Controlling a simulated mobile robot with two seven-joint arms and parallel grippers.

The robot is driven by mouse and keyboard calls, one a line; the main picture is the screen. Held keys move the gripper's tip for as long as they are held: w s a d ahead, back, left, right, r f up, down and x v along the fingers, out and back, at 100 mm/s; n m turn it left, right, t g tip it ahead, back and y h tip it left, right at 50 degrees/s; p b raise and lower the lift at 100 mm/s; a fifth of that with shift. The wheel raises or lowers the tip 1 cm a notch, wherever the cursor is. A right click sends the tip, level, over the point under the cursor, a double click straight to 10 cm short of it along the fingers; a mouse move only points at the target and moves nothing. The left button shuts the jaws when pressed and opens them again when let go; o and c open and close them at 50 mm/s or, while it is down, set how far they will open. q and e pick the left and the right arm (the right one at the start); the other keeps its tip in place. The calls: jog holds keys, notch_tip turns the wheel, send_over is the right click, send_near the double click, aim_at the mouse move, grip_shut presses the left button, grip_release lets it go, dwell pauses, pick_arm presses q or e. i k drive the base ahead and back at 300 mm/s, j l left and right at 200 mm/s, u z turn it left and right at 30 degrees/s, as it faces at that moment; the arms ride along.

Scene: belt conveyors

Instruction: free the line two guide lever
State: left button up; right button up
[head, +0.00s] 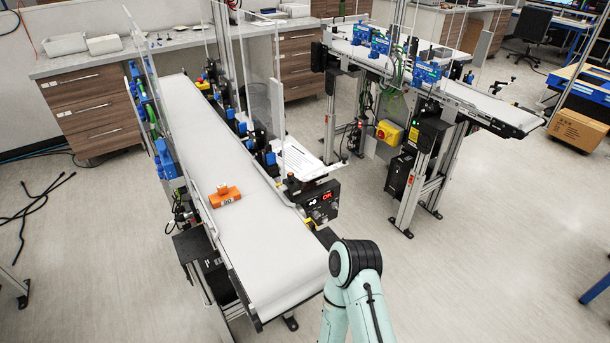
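A long white belt conveyor (230,180) runs from the back left to the front middle. A small orange block (225,197) with dark lettering lies on its belt, near the left edge. A second, smaller conveyor (470,97) stands at the back right. No line numbers are readable, and I cannot pick out a guide lever for certain. My mint-green arm (358,300) with a black joint comes in from the bottom, just right of the near conveyor's front end. Its gripper is not visible. My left gripper is out of view.
A black control box (318,200) with a red display stands at the near conveyor's right side. Clear upright panels (277,110) rise beside the belt. Drawer cabinets (90,110) line the back. Black cables (38,207) lie on the left floor. Floor is open at the right front.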

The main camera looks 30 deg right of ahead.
aim_at(291, 178)
jog(key=l+u, duration=0.2)
jog(key=l, duration=0.25)
jog(key=k+l+u, duration=0.25)
jog(key=l, duration=0.2)
jog(key=l+u, duration=0.45)
jog(key=l, duration=0.55)
jog(key=k, duration=0.05)
